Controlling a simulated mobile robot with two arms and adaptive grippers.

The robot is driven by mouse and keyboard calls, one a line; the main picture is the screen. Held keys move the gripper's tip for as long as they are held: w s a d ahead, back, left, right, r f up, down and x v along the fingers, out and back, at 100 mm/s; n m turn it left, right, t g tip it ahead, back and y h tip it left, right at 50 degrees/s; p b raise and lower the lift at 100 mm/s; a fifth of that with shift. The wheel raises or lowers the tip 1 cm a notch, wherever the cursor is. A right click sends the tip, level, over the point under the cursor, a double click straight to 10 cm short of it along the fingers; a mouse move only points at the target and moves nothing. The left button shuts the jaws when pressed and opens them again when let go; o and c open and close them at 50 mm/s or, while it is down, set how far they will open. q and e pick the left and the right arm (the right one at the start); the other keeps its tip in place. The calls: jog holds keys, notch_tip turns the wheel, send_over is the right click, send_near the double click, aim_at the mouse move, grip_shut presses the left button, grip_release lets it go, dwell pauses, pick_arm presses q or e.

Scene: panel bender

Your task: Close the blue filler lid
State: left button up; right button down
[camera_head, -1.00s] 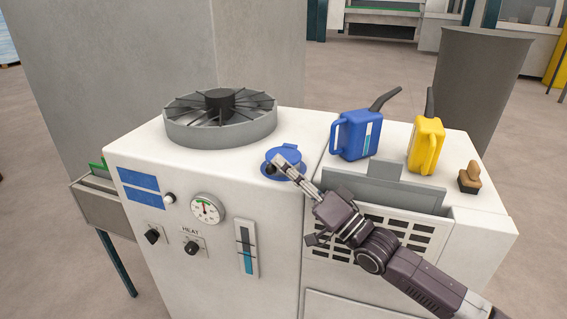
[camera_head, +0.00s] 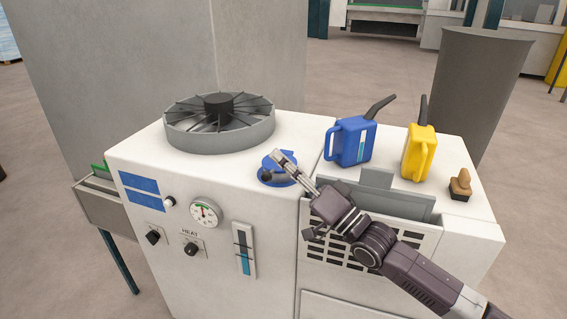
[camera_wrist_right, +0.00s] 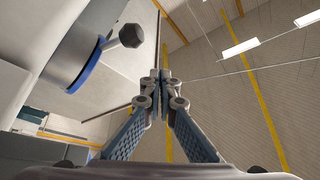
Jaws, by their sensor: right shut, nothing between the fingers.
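The blue filler lid (camera_head: 268,160) is on the white machine top, right of the round fan. A dark part (camera_head: 281,177) shows within its blue outline; how far the lid stands open is hard to tell. My right gripper (camera_head: 278,155) is shut and empty, its fingertips overlapping the lid in the head view; contact cannot be told. The wrist view shows the shut fingertips (camera_wrist_right: 164,76) apart from a blue rim (camera_wrist_right: 84,68) and a dark knob on a stem (camera_wrist_right: 131,35). My left gripper is not in view.
The round fan (camera_head: 172,137) stands left of the lid. A blue can (camera_head: 352,145) and a yellow can (camera_head: 420,152) stand to the right, with a brown-handled stamp-like object (camera_head: 461,184) beyond. A grey upright plate (camera_head: 395,200) rises near my right arm.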

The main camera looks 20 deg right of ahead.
jog(key=s+d+f+b, duration=0.4)
jog(key=s+d+f, duration=0.1)
jog(key=d, duration=0.2)
jog(key=s+a+f+n+g+h, duration=0.1)
jog(key=s+a+f+g+h, duration=0.15)
jog(key=f, duration=0.55)
jog(key=s+a+f+n+g+h, duration=0.1)
jog(key=s+a+f+g+h, duration=0.15)
jog(key=f, duration=0.45)
jog(key=s+a+f+n+g+h, duration=0.1)
jog(key=s+a+f+h, duration=0.2)
jog(key=f, duration=0.5)
jog(key=s+d+f+g+h, duration=0.2)
jog(key=s+f+g, duration=0.15)
jog(key=s, duration=0.45)
jog(key=s+d+f+n+g+h, duration=0.1)
jog(key=s+d+f+g, duration=0.2)
jog(key=s, duration=0.5)
jog(key=s+d+f+g+h, duration=0.2)
jog(key=s+f+g, duration=0.1)
jog(key=s+f, duration=0.6)
jog(key=f, duration=2.4)
jog(key=s+d+f+g, duration=0.2)
jog(key=s+f, duration=1.2)
jog(key=s, duration=0.2)
jog(key=shift+s+d+f+n, duration=0.2)
jog(key=shift+s+f+n, duration=0.1)
jog(key=shift+s+f, duration=0.1)
